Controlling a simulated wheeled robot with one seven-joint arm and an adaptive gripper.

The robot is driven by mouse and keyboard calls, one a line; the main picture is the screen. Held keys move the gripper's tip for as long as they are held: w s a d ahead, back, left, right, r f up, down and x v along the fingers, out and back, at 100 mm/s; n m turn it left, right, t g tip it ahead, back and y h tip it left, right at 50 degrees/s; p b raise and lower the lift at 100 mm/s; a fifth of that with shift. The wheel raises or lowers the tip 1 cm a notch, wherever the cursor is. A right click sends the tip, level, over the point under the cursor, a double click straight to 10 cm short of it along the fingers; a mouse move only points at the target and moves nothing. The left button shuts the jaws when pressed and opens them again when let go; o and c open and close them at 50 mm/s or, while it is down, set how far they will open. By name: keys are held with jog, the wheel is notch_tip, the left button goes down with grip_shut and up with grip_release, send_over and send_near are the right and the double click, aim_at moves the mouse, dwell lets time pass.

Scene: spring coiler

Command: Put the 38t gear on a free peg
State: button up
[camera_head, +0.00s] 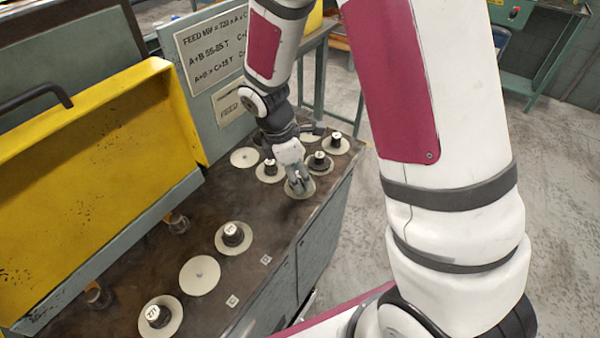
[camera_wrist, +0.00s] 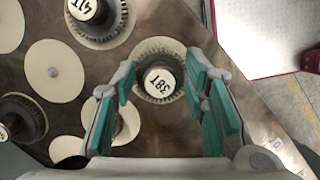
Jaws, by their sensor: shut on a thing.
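The 38t gear (camera_wrist: 159,82) is dark and toothed with a white cap marked 38T. It sits between the green pads of my gripper (camera_wrist: 160,90) in the wrist view, over a cream disc; I cannot tell whether it is raised off it. In the head view my gripper (camera_head: 299,184) reaches down at the right edge of the bench and hides most of the gear. Bare cream discs with a free peg show in the head view at the middle (camera_head: 199,275) and the back (camera_head: 244,158). The wrist view also shows a free peg (camera_wrist: 54,72).
Other gears stand on discs close by, including the 47T gear (camera_wrist: 84,9) and one at left (camera_wrist: 22,118). Two more gears (camera_head: 232,234) (camera_head: 157,315) stand toward the front. A yellow guard (camera_head: 90,170) borders the bench (camera_head: 190,225) at left.

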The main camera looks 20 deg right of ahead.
jog(key=shift+f+b, duration=0.3)
jog(key=shift+f, duration=0.25)
dwell(0.4)
jog(key=o, duration=1.5)
jog(key=shift+s+d+r+p+v, duration=0.15)
jog(key=shift+d+p+v, duration=0.85)
jog(key=shift+v, duration=3.1)
jog(key=shift+s+d+r+p+v, duration=0.15)
jog(key=shift+p+v, duration=1.8)
jog(key=shift+v, duration=2.15)
jog(key=shift+d+r+p+v, duration=0.15)
jog(key=shift+d+p+v, duration=0.35)
jog(key=shift+p+v, duration=2.3)
jog(key=b+v, duration=0.2)
jog(key=shift+a+r+b, duration=0.1)
jog(key=shift+r+b, duration=0.2)
jog(key=shift+b, duration=0.1)
